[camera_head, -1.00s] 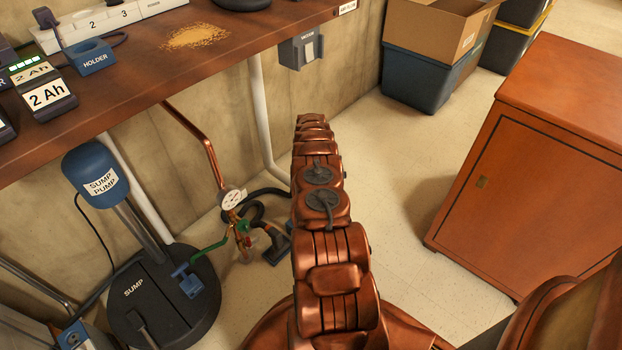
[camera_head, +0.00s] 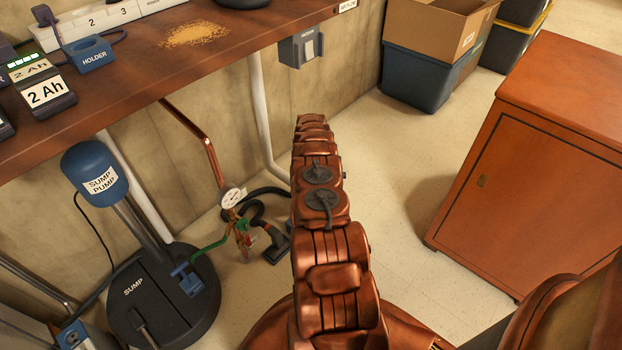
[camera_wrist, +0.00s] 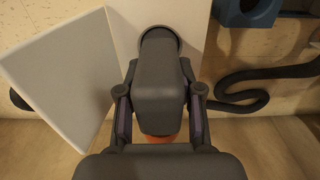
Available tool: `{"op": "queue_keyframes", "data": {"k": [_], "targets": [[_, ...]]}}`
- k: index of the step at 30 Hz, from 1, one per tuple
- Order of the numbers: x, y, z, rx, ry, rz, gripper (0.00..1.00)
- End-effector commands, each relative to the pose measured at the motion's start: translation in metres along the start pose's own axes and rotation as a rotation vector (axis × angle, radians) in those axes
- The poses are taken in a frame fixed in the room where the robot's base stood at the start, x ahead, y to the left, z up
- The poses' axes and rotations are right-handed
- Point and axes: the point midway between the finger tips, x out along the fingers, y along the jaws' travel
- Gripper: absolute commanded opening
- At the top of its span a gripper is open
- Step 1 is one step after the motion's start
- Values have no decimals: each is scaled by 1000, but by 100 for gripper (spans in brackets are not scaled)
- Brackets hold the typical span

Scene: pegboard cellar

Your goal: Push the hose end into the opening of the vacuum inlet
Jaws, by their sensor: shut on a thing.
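In the wrist view my gripper (camera_wrist: 160,112) is shut on a dark grey, tapered piece, the hose end (camera_wrist: 160,85). Its far end meets a dark round rim (camera_wrist: 160,33) on a pale panel (camera_wrist: 188,20). I cannot tell whether it is inside that opening or only in front of it. A pale tilted flap (camera_wrist: 58,78) stands to the left. A black hose (camera_wrist: 262,76) curves at the right. In the head view my arm hides the gripper and the hose end. A grey wall box with a small label (camera_head: 301,50) hangs under the bench edge.
The wooden bench (camera_head: 130,70) runs along the wall at left. Below it are the sump pump (camera_head: 95,172), a gauge on a copper pipe (camera_head: 232,197) and a black hose (camera_head: 268,195). A wooden cabinet (camera_head: 530,170) stands at right. Floor between is clear.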

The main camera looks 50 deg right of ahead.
Motion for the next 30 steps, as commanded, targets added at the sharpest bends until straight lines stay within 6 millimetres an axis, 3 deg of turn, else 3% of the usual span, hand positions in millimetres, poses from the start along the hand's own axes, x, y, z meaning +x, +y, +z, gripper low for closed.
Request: {"op": "queue_keyframes", "data": {"k": [13, 14, 21, 28, 30], "targets": [[-2, 1, 0, 0, 1, 2, 0], [-2, 0, 0, 0, 1, 1, 39], [-2, 0, 0, 0, 1, 1, 64], [-1, 0, 0, 0, 1, 1, 65], [-1, 0, 0, 0, 0, 1, 72]]}}
